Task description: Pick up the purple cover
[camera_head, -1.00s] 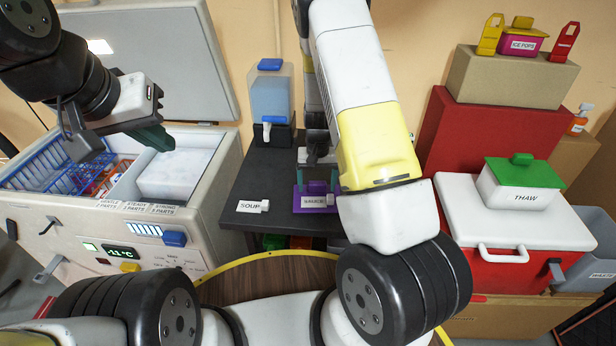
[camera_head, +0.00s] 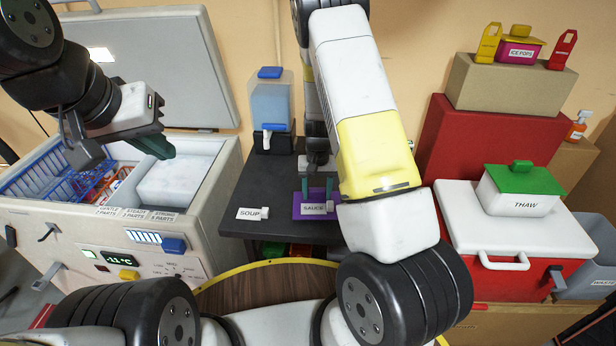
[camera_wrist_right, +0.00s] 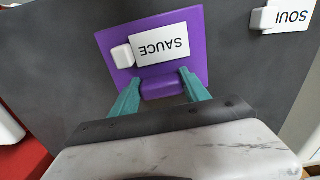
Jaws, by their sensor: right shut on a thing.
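The purple cover (camera_head: 298,208) is a flat square lid with a raised handle and a SAUCE label, lying at the dark table's front edge. It also shows in the right wrist view (camera_wrist_right: 194,48), with a white block beside its label. My right gripper (camera_head: 317,192) comes down over it from behind. Its green fingers stand on either side of the purple handle, shut on it, as the right wrist view shows (camera_wrist_right: 160,86). The cover looks still level with the table. My left gripper (camera_head: 165,150) hangs over the open freezer chest, away from the cover; its finger gap is unclear.
A SOUP label (camera_head: 252,213) stands left of the cover on the dark table (camera_head: 245,190). A blue-lidded dispenser (camera_head: 270,100) is at the table's back. The freezer chest (camera_head: 60,225) is left; the red cooler (camera_head: 460,225) with a THAW tub (camera_head: 520,205) is right.

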